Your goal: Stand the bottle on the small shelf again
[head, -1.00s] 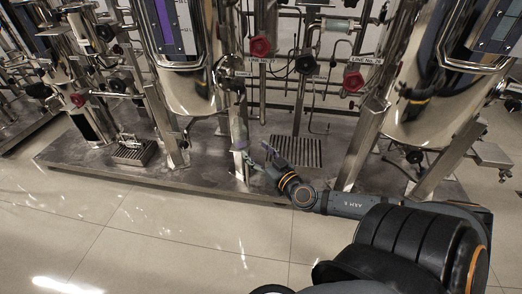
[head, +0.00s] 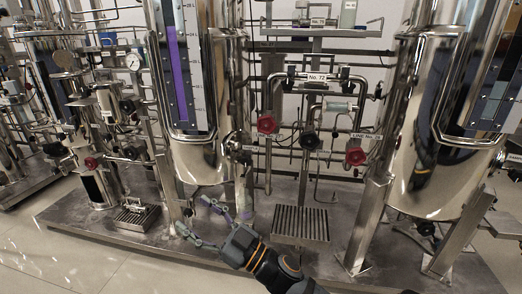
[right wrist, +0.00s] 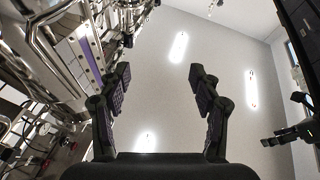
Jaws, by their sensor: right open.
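I cannot make out a bottle for certain. A pale, see-through cylinder (head: 340,106) lies level among the pipes in the head view, but it may be part of the piping. A narrow metal shelf (head: 330,32) runs across the rig at the top, with small items on it, one a clear upright vessel (head: 348,14). My right gripper (head: 192,213) is open and empty, low in front of the left tank's legs. In the right wrist view its fingers (right wrist: 158,75) are spread with nothing between them.
A shiny tank (head: 200,160) with a purple gauge stands behind my right gripper; another tank (head: 430,175) stands at right. Red valve knobs (head: 267,124) and pipes fill the space between. Slotted grates (head: 300,223) sit on the metal skid. Bare floor (head: 60,265) lies at front left.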

